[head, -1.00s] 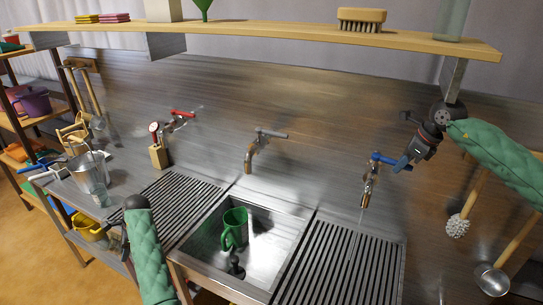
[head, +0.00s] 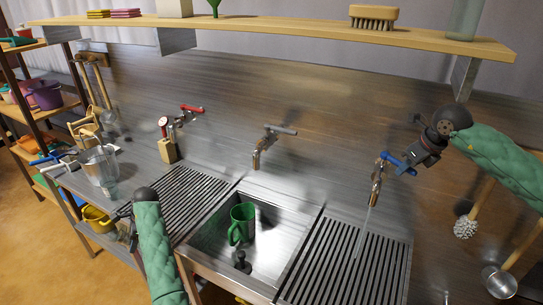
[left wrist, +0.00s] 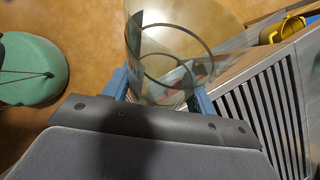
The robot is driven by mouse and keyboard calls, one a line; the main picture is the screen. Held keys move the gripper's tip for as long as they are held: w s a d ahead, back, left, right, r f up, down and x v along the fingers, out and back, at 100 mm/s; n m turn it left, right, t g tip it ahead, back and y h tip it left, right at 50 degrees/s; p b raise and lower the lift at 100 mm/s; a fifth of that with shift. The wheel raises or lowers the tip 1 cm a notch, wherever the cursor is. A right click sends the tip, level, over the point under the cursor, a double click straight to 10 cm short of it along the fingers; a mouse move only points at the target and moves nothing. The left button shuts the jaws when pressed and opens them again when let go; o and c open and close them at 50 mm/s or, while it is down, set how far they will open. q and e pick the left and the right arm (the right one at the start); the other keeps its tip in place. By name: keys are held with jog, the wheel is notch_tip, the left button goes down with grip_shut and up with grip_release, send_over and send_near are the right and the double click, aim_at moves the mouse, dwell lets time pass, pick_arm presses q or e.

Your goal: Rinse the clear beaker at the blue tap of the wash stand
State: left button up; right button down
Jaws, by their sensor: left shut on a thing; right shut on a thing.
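The clear beaker (left wrist: 165,65) is between the blue fingers of my left gripper (left wrist: 160,95) in the left wrist view, with its round rim facing the camera. In the head view my left gripper (head: 122,214) is in front of the counter at the left, partly hidden by its arm; I cannot make out the held beaker clearly there. The blue tap (head: 376,186) is on the back wall above the right drain grid, and a thin stream of water (head: 365,228) falls from it. My right gripper (head: 410,163) is shut on the tap's blue handle (head: 394,159).
A sink (head: 276,246) with a green mug (head: 242,222) lies left of the right drain grid (head: 340,265). A middle tap (head: 262,145) and a red-handled tap (head: 185,113) are on the wall. A metal bucket (head: 99,165) stands at the left. A shelf (head: 280,32) runs above.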

pick_arm(q)
jog(key=shift+f+b, duration=0.4)
jog(key=shift+f, duration=0.15)
pick_arm(e)
jog(key=shift+s+a+f+m, duration=0.2)
jog(key=shift+a+f+m, duration=0.2)
jog(key=shift+a+m, duration=0.25)
jog(key=c, duration=1.4)
grip_release()
jog(key=shift+d, duration=0.1)
jog(key=shift+c, duration=0.2)
pick_arm(q)
jog(key=shift+w, duration=0.15)
pick_arm(e)
jog(key=shift+o, duration=1.2)
jog(key=shift+w+r, duration=0.1)
jog(key=shift+w, duration=0.15)
jog(key=shift+s+d+r+h, duration=0.15)
jog(key=shift+r+h, duration=0.15)
pick_arm(q)
jog(key=shift+f+b, duration=2.4)
jog(key=shift+f, duration=0.05)
pick_arm(e)
jog(key=v, duration=1.1)
jog(key=shift+s+r, duration=0.1)
